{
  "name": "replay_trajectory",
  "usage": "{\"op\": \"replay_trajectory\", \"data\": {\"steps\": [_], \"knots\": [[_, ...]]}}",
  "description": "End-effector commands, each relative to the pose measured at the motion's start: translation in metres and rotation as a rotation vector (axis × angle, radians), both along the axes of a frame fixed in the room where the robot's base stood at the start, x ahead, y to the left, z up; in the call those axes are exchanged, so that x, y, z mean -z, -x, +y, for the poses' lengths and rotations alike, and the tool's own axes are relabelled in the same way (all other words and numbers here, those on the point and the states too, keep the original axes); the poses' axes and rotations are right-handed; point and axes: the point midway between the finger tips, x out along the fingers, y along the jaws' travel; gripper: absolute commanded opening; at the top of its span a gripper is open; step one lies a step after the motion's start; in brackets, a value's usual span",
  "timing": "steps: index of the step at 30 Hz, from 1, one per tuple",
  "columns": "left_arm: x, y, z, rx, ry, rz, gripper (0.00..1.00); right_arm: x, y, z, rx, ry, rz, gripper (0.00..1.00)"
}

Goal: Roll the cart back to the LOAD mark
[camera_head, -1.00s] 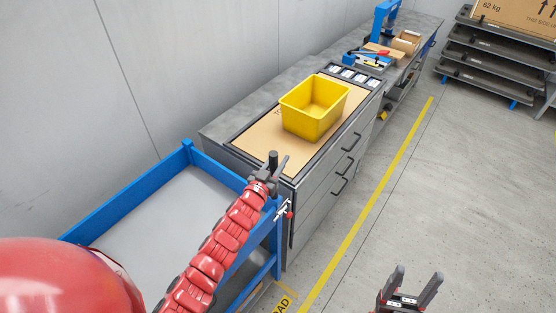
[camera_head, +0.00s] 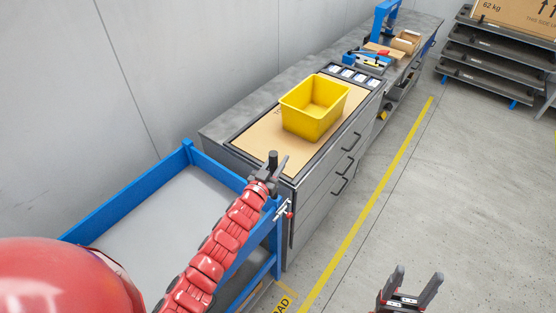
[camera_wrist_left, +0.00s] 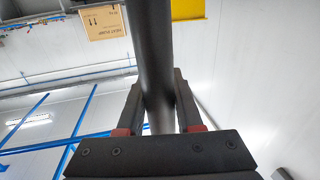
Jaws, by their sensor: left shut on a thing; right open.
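The blue cart (camera_head: 130,200) with a grey deck stands at the lower left, against the end of the grey workbench. My left gripper (camera_head: 270,175) is at the cart's near right corner, shut on a dark upright handle post (camera_head: 273,159). In the left wrist view the gripper (camera_wrist_left: 160,110) has its two fingers on either side of the dark handle bar (camera_wrist_left: 150,50). The yellow LOAD mark (camera_head: 285,300) on the floor is partly cut off at the bottom edge, just right of the cart. My right gripper (camera_head: 412,288) is open and empty over the floor at lower right.
A yellow bin (camera_head: 314,108) sits on a brown mat on the workbench (camera_head: 325,200). A blue press (camera_head: 385,18) and a cardboard box (camera_head: 406,42) are further back. A yellow floor line (camera_head: 375,190) runs alongside. A dark rack (camera_head: 490,60) stands at upper right. The floor between is clear.

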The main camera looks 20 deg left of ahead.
Motion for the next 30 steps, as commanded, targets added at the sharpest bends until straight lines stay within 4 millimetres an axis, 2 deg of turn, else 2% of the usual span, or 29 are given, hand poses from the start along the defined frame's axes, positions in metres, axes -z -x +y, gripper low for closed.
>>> {"op": "replay_trajectory", "data": {"steps": [3, 11, 12, 16, 26, 30], "knots": [[0.003, 0.005, 0.002, 0.0, 0.0, -0.002, 0.0, 0.01, 0.0, 0.0, 0.0, 0.0, 0.0, 0.64], [0.001, 0.005, 0.002, 0.0, 0.001, 0.0, 0.0, 0.009, 0.0, 0.0, 0.0, 0.0, 0.0, 0.64], [0.001, 0.005, 0.002, 0.0, 0.001, 0.0, 0.42, 0.008, 0.0, 0.0, 0.0, 0.0, 0.0, 0.64], [0.0, 0.005, 0.002, 0.0, 0.0, 0.0, 0.64, 0.009, 0.0, 0.0, 0.0, 0.0, 0.0, 0.64], [0.001, 0.007, 0.003, 0.0, 0.0, -0.001, 0.64, 0.01, 0.0, 0.0, 0.0, 0.0, 0.0, 0.64], [0.002, 0.017, 0.005, -0.001, -0.001, -0.004, 0.64, 0.015, 0.0, 0.0, 0.0, 0.0, 0.0, 0.64]]}}
